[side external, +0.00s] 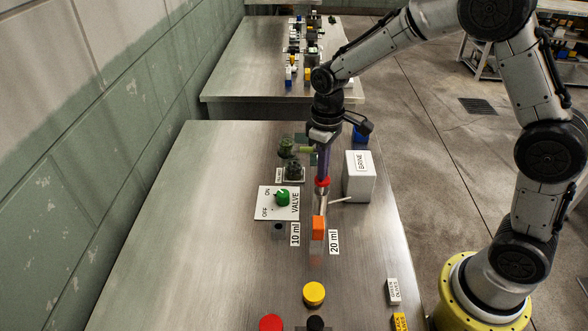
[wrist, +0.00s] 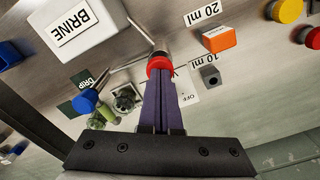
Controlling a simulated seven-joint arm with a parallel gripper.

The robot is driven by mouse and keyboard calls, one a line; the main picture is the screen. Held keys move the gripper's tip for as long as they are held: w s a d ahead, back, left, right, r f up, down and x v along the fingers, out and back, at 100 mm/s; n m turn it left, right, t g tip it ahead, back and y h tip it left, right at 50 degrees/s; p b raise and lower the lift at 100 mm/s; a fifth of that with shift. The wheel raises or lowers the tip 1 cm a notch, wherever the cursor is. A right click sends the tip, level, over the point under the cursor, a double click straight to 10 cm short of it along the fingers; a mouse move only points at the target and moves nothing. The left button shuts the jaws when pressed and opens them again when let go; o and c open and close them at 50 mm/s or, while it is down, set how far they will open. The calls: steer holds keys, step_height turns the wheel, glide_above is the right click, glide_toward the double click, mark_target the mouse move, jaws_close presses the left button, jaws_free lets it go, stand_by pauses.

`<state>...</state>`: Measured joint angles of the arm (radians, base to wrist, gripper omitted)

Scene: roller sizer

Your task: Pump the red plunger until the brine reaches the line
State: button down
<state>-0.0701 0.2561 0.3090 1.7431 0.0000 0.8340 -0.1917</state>
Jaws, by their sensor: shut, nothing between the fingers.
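The red plunger (side external: 322,183) is a round red cap on a metal stem, left of the white box labelled BRINE (side external: 359,185). In the wrist view the red plunger (wrist: 159,62) lies right at the fingertips. My gripper (side external: 322,175) points down with its purple fingers shut together, tips at the plunger's top. I cannot tell whether they touch it. An orange block (side external: 318,226) is beside the 20 ml label (side external: 334,242), and a grey block (side external: 279,230) beside the 10 ml label (side external: 295,234). I cannot make out the brine level or a line.
A white VALVE plate (side external: 265,203) with a green knob (side external: 282,198) stands left of the plunger. Dark green lumpy things (side external: 291,168) and a blue item (side external: 361,133) are behind. Yellow (side external: 314,293) and red (side external: 271,323) round pieces are in front. The table's left side is clear.

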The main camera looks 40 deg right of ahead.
steer(key=shift+f, duration=1.1)
steer(key=shift+r, duration=1.8)
steer(key=shift+r, duration=2.55)
